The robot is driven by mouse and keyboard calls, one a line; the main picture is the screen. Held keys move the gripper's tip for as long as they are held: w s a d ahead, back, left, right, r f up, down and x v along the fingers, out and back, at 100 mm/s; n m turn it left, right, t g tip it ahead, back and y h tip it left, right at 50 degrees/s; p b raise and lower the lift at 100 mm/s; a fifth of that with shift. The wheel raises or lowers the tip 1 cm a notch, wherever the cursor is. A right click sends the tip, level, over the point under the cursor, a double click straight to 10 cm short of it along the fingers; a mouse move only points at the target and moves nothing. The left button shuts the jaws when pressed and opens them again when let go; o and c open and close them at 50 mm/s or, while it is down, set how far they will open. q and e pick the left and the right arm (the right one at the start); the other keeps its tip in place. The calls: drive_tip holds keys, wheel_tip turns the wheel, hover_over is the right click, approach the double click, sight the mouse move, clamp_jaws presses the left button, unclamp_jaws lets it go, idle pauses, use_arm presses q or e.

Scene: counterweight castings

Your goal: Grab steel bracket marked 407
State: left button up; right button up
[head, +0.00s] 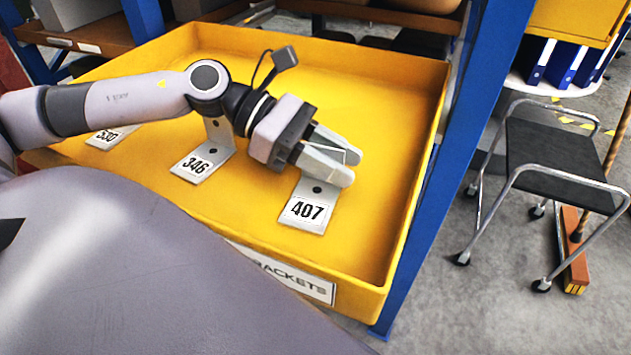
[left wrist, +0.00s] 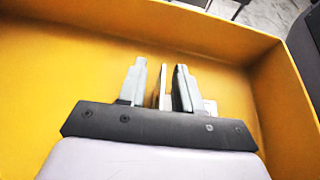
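The steel bracket marked 407 (head: 308,207) stands in the yellow bin, its labelled foot flat on the bin floor. My left gripper (head: 350,167) is over it, with its fingers hiding most of the upright part. In the left wrist view the two fingers (left wrist: 160,72) are apart, with a thin upright plate (left wrist: 161,92) between them, seemingly the bracket's. Slim gaps seem to show beside the plate, so the fingers look open around it. My right gripper is not in view.
Bracket 346 (head: 197,165) and a bracket marked 330 (head: 108,137) stand to the left in the same yellow bin (head: 405,225). A blue rack post (head: 455,150) rises beside the bin's right wall. The bin floor right of the gripper is clear.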

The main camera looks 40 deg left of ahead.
use_arm(q)
drive_tip(key=shift+c, duration=0.3)
clamp_jaws()
drive_tip(key=shift+r, duration=0.15)
